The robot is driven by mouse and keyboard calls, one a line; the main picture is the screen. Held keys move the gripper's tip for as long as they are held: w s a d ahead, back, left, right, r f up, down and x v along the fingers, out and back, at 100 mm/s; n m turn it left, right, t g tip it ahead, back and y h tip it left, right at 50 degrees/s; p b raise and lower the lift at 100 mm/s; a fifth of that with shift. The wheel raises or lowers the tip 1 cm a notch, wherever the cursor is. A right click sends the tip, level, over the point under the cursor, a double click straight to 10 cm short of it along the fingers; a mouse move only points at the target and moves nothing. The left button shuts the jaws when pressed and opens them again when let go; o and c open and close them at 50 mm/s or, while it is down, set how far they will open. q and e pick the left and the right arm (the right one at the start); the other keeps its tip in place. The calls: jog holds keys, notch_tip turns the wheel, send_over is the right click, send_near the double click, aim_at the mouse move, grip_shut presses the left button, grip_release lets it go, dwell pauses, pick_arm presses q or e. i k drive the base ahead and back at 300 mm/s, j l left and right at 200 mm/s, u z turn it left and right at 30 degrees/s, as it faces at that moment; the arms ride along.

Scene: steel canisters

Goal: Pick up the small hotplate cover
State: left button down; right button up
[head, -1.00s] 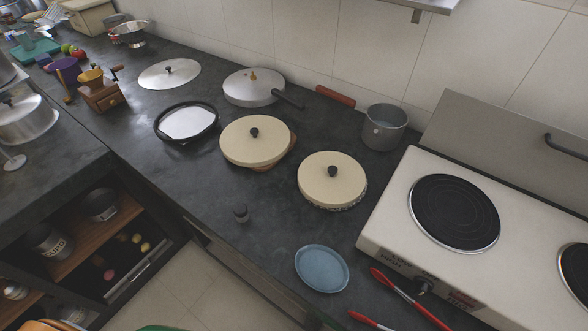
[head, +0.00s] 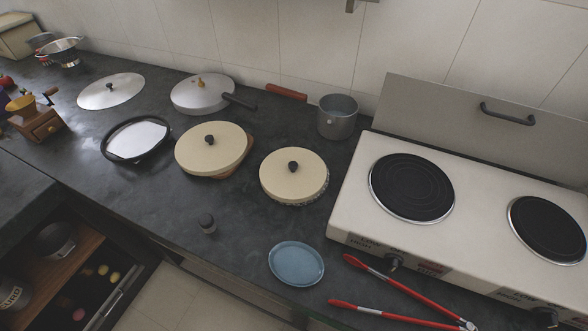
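Two round cream covers with black knobs lie on the dark counter in the head view. The smaller cover (head: 294,181) is just left of the white hotplate, on top of something with a patterned edge. The larger cover (head: 212,154) is to its left, on a brown wooden board. The white hotplate (head: 345,205) has two black round burners, the left burner (head: 412,187) and the right burner (head: 548,230), both bare. Neither of my grippers shows in this view.
Red tongs (head: 385,280) and a blue plate (head: 296,264) lie near the counter's front edge. A metal pot (head: 337,118) stands behind the smaller cover. A small dark-topped shaker (head: 207,223) stands in front. A lidded pan (head: 202,95) and a black-rimmed pan (head: 137,140) are further left.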

aim_at(292, 175)
jog(key=k+j+z, duration=0.1)
jog(key=z, duration=0.3)
jog(key=k+j+z, duration=0.15)
jog(key=j+z, duration=0.25)
jog(key=k+z, duration=0.15)
jog(key=z, duration=0.3)
jog(key=j, duration=0.1)
